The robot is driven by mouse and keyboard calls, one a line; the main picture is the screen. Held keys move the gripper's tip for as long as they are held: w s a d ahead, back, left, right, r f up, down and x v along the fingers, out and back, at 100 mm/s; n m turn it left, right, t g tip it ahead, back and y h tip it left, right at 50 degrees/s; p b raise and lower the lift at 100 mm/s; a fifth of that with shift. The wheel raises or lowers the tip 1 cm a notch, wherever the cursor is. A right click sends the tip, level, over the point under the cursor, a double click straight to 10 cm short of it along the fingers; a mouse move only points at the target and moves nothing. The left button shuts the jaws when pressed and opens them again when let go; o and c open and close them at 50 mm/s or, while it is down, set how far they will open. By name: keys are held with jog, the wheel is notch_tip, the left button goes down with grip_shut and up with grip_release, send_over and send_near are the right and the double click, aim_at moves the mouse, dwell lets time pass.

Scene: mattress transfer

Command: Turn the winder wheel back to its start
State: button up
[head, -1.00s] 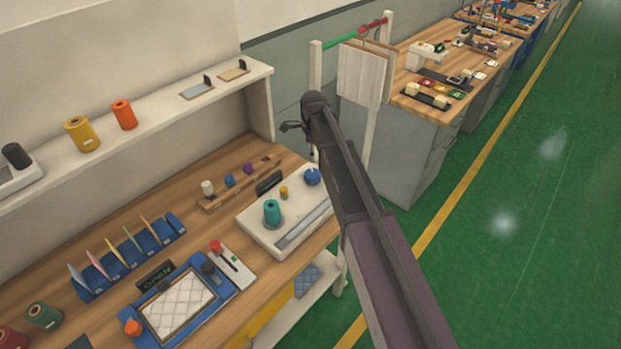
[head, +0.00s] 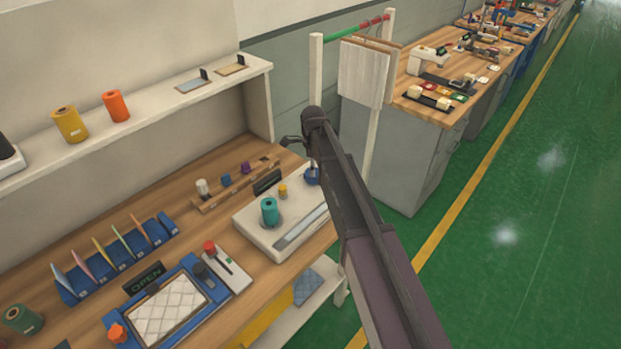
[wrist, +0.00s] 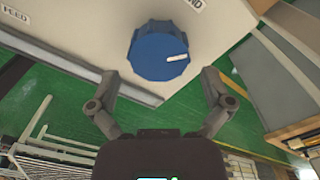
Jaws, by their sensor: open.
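The winder wheel is a blue faceted knob (wrist: 158,52) with a white pointer mark toward its right side. It sits on a white unit (wrist: 70,30) near its edge, beside a label of which "ND" shows. In the head view the blue knob (head: 312,177) is at the unit's far right corner, partly behind my arm. The unit (head: 250,235) also carries a teal spool (head: 269,211). My gripper (wrist: 160,78) is open, its fingers on either side of the knob's near edge in the wrist view. I cannot tell whether they touch it.
A wooden rack (head: 235,188) with small spools stands behind the unit. A blue frame with a quilted pad (head: 166,310) lies at the front left. A post stand with a hanging white panel (head: 362,73) is close beyond my gripper. Green floor is clear on the right.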

jog(key=shift+f+b, duration=1.3)
jog(key=shift+f, duration=0.35)
jog(key=c, duration=0.9)
jog(key=shift+a, duration=0.5)
jog(key=shift+d, duration=0.4)
